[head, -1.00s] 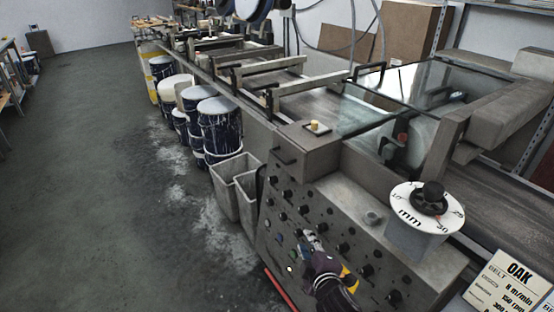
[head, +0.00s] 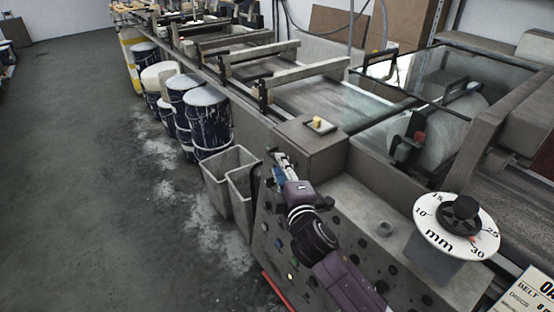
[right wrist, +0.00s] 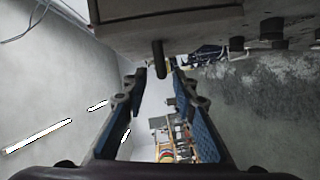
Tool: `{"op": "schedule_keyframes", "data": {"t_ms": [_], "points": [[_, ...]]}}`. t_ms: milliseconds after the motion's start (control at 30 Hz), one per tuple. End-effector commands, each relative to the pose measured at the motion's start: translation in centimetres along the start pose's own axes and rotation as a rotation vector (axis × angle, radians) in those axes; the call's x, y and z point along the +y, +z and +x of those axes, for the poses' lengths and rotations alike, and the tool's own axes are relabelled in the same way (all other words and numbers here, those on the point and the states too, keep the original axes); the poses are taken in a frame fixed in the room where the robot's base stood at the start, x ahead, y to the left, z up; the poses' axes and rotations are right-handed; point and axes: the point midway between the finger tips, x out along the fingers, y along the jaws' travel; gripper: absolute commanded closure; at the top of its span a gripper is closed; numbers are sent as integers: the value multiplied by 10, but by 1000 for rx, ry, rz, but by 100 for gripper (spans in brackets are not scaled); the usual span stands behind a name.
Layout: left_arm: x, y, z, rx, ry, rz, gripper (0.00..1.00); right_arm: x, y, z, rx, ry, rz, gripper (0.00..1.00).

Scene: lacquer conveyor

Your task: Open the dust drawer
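The dust drawer looks to be the grey metal box (head: 314,150) at the near end of the machine, with a small yellow knob on top. It fills the top of the right wrist view (right wrist: 165,25), where a dark handle bar (right wrist: 159,58) sticks out from it. My right gripper (head: 281,160) is at the box's front face and hides the handle in the head view. In the right wrist view its blue-padded fingers (right wrist: 158,80) are apart, with the handle just beyond and between the tips; I see no contact. My left gripper is not in view.
The control panel with knobs (head: 385,228) lies below my right arm. A round mm dial (head: 430,225) stands at right. Grey bins (head: 220,185) and paint-splashed blue drums (head: 208,125) line the machine's left side. The floor further left is clear.

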Motion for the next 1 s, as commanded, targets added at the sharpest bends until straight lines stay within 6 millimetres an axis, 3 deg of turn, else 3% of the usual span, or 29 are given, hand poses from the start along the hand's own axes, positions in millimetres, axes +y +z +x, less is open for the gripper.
{"op": "schedule_keyframes", "data": {"t_ms": [133,233,433,633,900,1000], "points": [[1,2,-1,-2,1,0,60,0,0,19,0,0,0,74],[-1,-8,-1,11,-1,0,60,0,0,27,-1,0,1,74],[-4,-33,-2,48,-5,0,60,0,0,34,0,0,2,74],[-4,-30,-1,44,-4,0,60,0,0,34,0,0,2,74],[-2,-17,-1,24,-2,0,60,0,0,34,0,-1,1,100],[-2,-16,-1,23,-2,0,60,0,0,34,0,-1,1,100]]}}
